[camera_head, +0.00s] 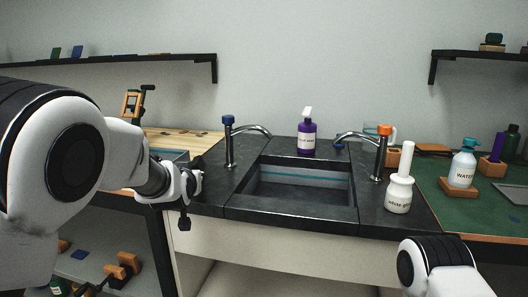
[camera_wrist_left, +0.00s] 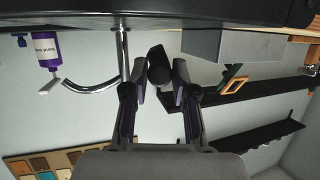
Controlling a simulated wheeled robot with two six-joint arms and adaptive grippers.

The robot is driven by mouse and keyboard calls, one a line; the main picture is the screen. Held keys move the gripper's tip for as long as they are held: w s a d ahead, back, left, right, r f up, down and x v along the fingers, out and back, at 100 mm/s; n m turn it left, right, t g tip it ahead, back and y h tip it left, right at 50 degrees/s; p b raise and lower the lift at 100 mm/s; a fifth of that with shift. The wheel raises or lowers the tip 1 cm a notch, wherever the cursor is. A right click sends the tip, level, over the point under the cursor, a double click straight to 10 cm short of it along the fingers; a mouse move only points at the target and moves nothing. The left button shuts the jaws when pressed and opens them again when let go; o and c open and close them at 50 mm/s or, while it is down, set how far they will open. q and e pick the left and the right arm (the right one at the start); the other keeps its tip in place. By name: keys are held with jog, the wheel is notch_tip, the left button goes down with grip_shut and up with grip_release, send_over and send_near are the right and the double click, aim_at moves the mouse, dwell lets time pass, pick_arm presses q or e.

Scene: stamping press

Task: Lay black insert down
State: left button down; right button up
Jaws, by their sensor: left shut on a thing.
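My left gripper (camera_head: 188,186) is at the left front of the dark sink counter, in front of the left tap. In the left wrist view, which appears upside down, the left gripper (camera_wrist_left: 159,82) is shut on the black insert (camera_wrist_left: 157,66), a dark rounded piece between the fingers. In the head view a small dark part (camera_head: 184,222) hangs below the gripper; I cannot tell whether it is the insert or a finger. Only a white link of my right arm shows at the lower right; the right gripper is out of view.
The sink basin (camera_head: 300,207) lies between a blue-topped tap (camera_head: 229,143) and an orange-topped tap (camera_head: 381,155). A purple bottle (camera_head: 307,138) stands behind it, and a white bottle (camera_head: 399,192) at its right. A wooden worktop (camera_head: 180,143) is left; a green mat (camera_head: 450,207) is right.

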pick_arm(q)
jog(key=shift+f, duration=0.45)
jog(key=c, duration=0.8)
grip_release()
jog(key=shift+c, duration=0.2)
